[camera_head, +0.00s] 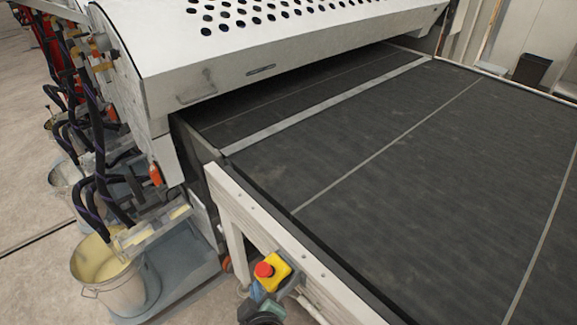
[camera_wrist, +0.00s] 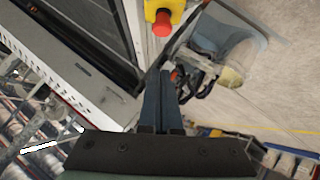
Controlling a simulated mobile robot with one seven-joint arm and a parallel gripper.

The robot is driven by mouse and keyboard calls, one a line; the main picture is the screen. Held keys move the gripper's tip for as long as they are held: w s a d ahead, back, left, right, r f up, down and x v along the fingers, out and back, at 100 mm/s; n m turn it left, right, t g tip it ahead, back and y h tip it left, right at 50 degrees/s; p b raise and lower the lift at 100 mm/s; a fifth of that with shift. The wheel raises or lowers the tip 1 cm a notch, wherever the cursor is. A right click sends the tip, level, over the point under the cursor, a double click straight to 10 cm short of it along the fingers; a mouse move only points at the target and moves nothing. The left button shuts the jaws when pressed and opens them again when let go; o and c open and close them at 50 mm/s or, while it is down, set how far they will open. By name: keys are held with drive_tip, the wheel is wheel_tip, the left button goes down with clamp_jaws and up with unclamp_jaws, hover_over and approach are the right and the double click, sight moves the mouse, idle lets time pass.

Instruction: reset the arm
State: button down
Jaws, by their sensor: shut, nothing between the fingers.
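My gripper (camera_wrist: 161,78) is in the wrist view with its two dark blue fingers together and nothing between them. The fingertips point toward a red emergency-stop button (camera_wrist: 162,23) on a yellow box (camera_wrist: 170,6), with a visible gap in that view. In the head view, part of my gripper (camera_head: 258,293) shows at the bottom, just below the red button (camera_head: 264,270) and its yellow box (camera_head: 279,267). Whether it touches the box cannot be told there. Most of my arm is out of view.
The roller coater's white hood (camera_head: 240,45) stands over a wide dark conveyor belt (camera_head: 420,170) with a white side frame (camera_head: 262,222). Black hoses (camera_head: 95,165) hang at left above a metal bucket (camera_head: 105,275) of pale liquid. Concrete floor (camera_head: 30,200) is open at far left.

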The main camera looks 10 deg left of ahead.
drive_tip(key=shift+r, duration=0.1)
drive_tip(key=w+d+r+m+t, duration=0.2)
drive_tip(key=w+r+t, duration=0.1)
drive_tip(key=r, duration=0.8)
drive_tip(key=w+d+r+m+t+h, duration=0.1)
drive_tip(key=w+d+r+m+t, duration=0.15)
drive_tip(key=r, duration=0.95)
drive_tip(key=w+d+r+m+t, duration=0.1)
drive_tip(key=w+r+m+t, duration=0.2)
drive_tip(key=r, duration=0.8)
drive_tip(key=s+d+r+m+t+h, duration=0.1)
drive_tip(key=s+d+r+m+t, duration=0.1)
drive_tip(key=r, duration=0.6)
drive_tip(key=s+d+r+m+t+h+b, duration=0.1)
drive_tip(key=s+d+r+t, duration=0.1)
drive_tip(key=s+r+t, duration=0.2)
drive_tip(key=s+d+r+m+t+h, duration=0.1)
drive_tip(key=s+d+r+m+t, duration=0.1)
drive_tip(key=s+r, duration=0.6)
wheel_tip(320, 180, up, 6)
drive_tip(key=shift+d+f+m+t+b, duration=0.15)
drive_tip(key=shift+d+m+t+b, duration=0.2)
drive_tip(key=shift+d+t, duration=0.2)
drive_tip(key=shift+f, duration=0.15)
